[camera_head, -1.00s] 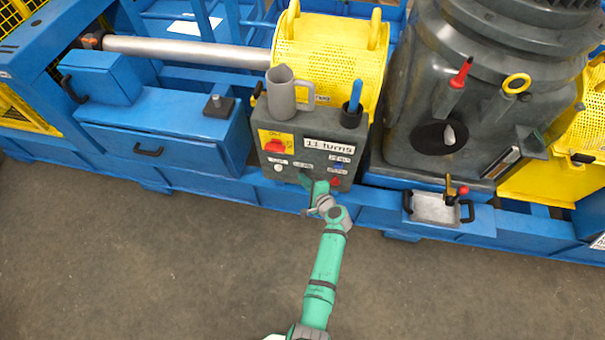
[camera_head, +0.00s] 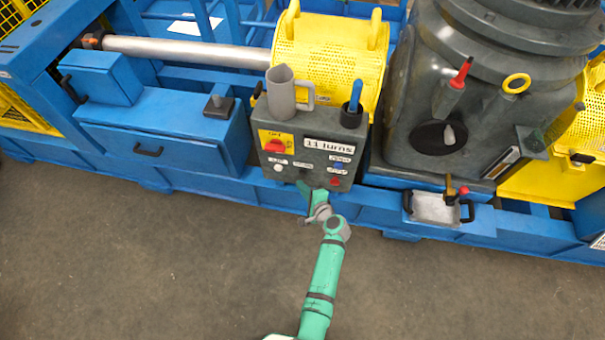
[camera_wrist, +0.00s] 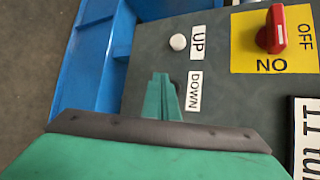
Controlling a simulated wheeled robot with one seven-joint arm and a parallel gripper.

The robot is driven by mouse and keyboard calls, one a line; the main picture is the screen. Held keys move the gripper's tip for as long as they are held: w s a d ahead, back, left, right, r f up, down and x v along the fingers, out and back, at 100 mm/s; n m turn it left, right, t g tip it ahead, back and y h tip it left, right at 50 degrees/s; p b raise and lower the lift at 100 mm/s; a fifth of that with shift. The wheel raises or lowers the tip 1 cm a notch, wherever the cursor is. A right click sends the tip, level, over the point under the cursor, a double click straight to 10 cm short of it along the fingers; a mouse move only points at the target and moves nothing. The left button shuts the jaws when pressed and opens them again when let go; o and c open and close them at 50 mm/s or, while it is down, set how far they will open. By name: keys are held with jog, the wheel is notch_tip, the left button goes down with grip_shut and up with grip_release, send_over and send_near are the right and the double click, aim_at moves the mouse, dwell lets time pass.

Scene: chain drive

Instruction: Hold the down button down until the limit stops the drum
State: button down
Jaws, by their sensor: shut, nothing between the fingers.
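The grey control box (camera_head: 350,142) carries a sign reading "11 turns" (camera_head: 328,145). In the wrist view, a white button (camera_wrist: 178,42) sits beside the UP label (camera_wrist: 198,42), bare and untouched. My gripper (camera_wrist: 162,88) is shut and empty, its fingertips beside the DOWN label (camera_wrist: 194,91). They cover the spot where the down button would be, so the button is hidden and I cannot tell whether it is pressed. In the head view my gripper (camera_head: 304,186) is at the box's lower front. I cannot make out the drum.
A red switch (camera_wrist: 272,32) on a yellow ON/OFF plate is near the buttons. A yellow mesh guard (camera_head: 320,60) is behind. The floor (camera_head: 150,260) in front is clear.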

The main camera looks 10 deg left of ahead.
jog(key=shift+s, duration=1.8)
jog(key=s+d+r+n+t+h, duration=0.1)
jog(key=s+d+n+h, duration=0.25)
jog(key=s, duration=0.85)
jog(key=s+d+r+n+h, duration=0.1)
jog(key=s+d+n+h, duration=0.3)
jog(key=s, duration=0.7)
jog(key=s+r+n+t, duration=0.1)
jog(key=s+r, duration=0.3)
jog(key=r, duration=0.4)
jog(key=s+d+r+n+t, duration=0.1)
jog(key=s+r+n, duration=0.2)
jog(key=s+r, duration=0.2)
jog(key=s+r+n+t, duration=0.2)
jog(key=s+r, duration=0.3)
jog(key=r, duration=0.6)
jog(key=shift+s+d+r, duration=0.25)
jog(key=shift+d+r, duration=0.1)
jog(key=shift+n+h, duration=0.25)
dwell(0.9)
